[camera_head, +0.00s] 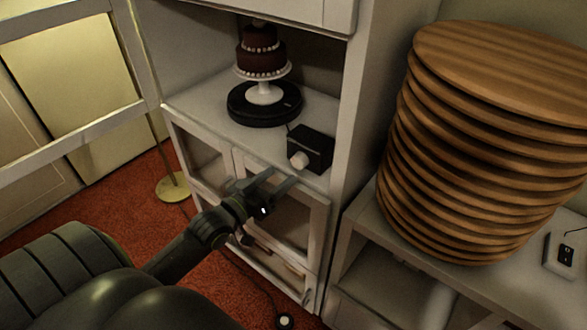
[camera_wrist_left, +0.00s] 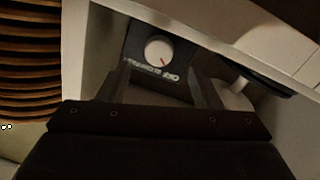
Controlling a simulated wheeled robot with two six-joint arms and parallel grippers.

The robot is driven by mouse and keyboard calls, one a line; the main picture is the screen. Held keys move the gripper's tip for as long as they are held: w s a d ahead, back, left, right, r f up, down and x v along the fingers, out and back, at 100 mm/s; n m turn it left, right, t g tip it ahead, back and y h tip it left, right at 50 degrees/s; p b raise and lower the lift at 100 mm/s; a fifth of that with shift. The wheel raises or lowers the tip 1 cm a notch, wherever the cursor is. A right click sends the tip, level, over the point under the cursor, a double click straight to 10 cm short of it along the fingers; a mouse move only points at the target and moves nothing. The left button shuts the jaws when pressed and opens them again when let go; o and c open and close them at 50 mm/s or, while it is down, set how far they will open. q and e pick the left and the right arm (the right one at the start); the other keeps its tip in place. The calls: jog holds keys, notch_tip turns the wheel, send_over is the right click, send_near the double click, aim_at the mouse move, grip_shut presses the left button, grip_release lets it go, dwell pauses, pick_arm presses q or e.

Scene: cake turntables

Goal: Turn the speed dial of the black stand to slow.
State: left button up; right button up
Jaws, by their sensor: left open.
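The black stand (camera_head: 263,112) is a low round turntable in the cabinet niche, carrying a dark tiered cake on a white pedestal. Its black control box (camera_head: 317,149) sits in front of it to the right, with a round white speed dial (camera_head: 298,160) on its front face. In the left wrist view the dial (camera_wrist_left: 158,50) shows a small reddish pointer mark toward its lower right; the lettering is too small to read. My left gripper (camera_head: 284,177) is open and empty, just below and in front of the dial. In the wrist view its fingers (camera_wrist_left: 158,75) point toward the box, apart from the dial.
The cabinet shelf (camera_head: 200,108) has a front edge close to the gripper, with glazed doors below. A side wall (camera_head: 352,110) bounds the niche at right. A tall stack of wooden boards (camera_head: 480,150) stands beyond it. A lamp base (camera_head: 172,188) stands on the red carpet.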

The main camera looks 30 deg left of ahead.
aim_at(296, 164)
pick_arm(q)
jog(key=w, duration=0.5)
jog(key=shift+w+d+b, duration=0.1)
jog(key=shift+d+b, duration=0.25)
jog(key=shift+d, duration=0.05)
jog(key=shift+w, duration=0.55)
jog(key=shift+c, duration=0.5)
jog(key=c, duration=0.9)
